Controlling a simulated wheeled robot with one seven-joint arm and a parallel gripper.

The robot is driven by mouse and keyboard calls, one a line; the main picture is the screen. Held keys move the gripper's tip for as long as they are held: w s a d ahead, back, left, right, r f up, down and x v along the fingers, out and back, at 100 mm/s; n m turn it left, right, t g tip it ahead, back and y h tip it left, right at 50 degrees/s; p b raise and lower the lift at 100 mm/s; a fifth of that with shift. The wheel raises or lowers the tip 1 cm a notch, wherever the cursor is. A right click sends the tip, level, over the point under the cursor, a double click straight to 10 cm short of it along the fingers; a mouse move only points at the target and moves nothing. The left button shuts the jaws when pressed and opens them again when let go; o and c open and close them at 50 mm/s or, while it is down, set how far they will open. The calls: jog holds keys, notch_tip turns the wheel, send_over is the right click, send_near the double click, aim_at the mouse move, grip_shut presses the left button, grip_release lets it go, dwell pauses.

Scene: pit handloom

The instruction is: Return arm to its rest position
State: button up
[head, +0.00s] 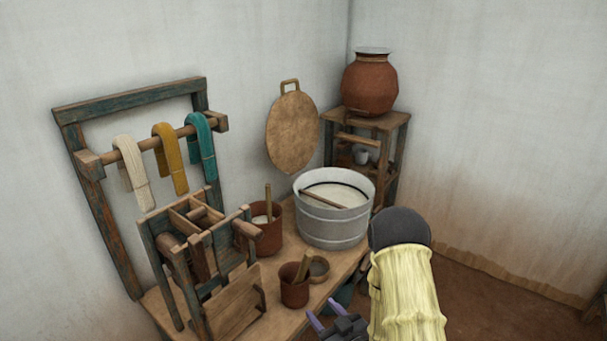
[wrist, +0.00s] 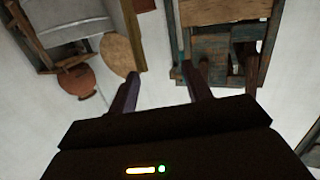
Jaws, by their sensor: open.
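My gripper (head: 321,309) shows at the bottom of the head view, low in front of the wooden bench (head: 340,272). Its two purple-grey fingers stand apart with nothing between them. My forearm, in a pale yellow cover, rises beside it at the lower right. In the wrist view the open fingers of my gripper (wrist: 161,80) point up the picture, with white wall between them. My gripper appears clear of the bench things, though its exact distance from the bench edge is hard to tell.
A metal tub (head: 333,228), brown pot (head: 294,292), second pot (head: 268,239) and small wooden loom frame (head: 205,260) stand on the bench. A wall rack (head: 100,215) holds yarn hanks. A clay jar (head: 369,84) tops a corner stand (head: 394,160). Floor at right (head: 490,310) is clear.

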jog(key=s+d+r+m+g+h, duration=0.3)
jog(key=d+r+g+h, duration=0.1)
jog(key=d+g+h, duration=0.35)
jog(key=s+d+r+m+g+h, duration=0.15)
jog(key=s+r+m+g, duration=0.35)
jog(key=s, duration=0.7)
notch_tip(320, 180, up, 17)
jog(key=n+p, duration=0.1)
jog(key=p, duration=1.5)
jog(key=shift+d+r+t+p, duration=0.2)
jog(key=shift+d+t+p, duration=0.15)
jog(key=shift+d, duration=0.1)
